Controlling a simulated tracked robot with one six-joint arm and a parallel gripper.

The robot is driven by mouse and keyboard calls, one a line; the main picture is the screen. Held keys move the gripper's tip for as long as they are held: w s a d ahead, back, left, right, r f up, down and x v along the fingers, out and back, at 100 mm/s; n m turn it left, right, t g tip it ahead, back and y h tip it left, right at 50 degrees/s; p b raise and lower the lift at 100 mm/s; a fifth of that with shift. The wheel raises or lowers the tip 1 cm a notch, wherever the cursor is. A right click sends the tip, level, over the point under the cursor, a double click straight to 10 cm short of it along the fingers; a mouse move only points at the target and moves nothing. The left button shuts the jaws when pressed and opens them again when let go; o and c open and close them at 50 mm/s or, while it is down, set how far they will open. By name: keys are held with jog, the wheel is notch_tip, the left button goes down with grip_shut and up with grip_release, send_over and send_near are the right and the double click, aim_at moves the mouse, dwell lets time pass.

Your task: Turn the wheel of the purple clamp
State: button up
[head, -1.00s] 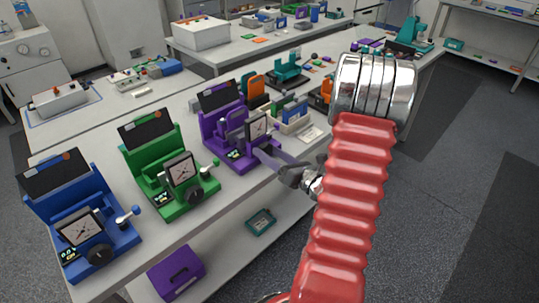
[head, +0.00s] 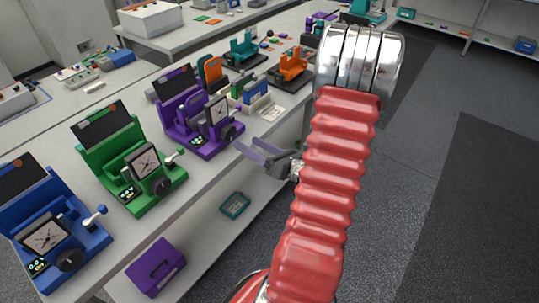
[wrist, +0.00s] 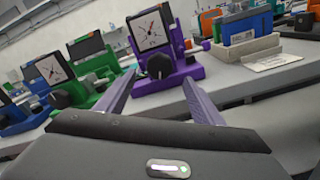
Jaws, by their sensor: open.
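The purple clamp (head: 190,118) stands on the bench, between the green clamp and the small blue and beige items. It has a square dial gauge, a small display and a black wheel (head: 228,133) low on its front right. In the wrist view the black wheel (wrist: 160,66) faces me, below the dial, roughly between and beyond my fingertips. My gripper (head: 252,151) is open and empty, at the bench's front edge, right of and a little below the wheel. Its two grey-purple fingers (wrist: 161,98) are spread wide and apart from the wheel.
The green clamp (head: 128,157) and the blue clamp (head: 50,222) stand to the left. A beige block (head: 257,106), a teal device (head: 246,50) and an orange device (head: 290,66) stand to the right. A purple case (head: 156,266) lies on the lower shelf. Open floor lies right of my arm.

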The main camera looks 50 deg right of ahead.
jog(key=s, duration=0.6)
jog(key=shift+s, duration=0.25)
jog(key=shift+d+f, duration=0.1)
dwell(0.9)
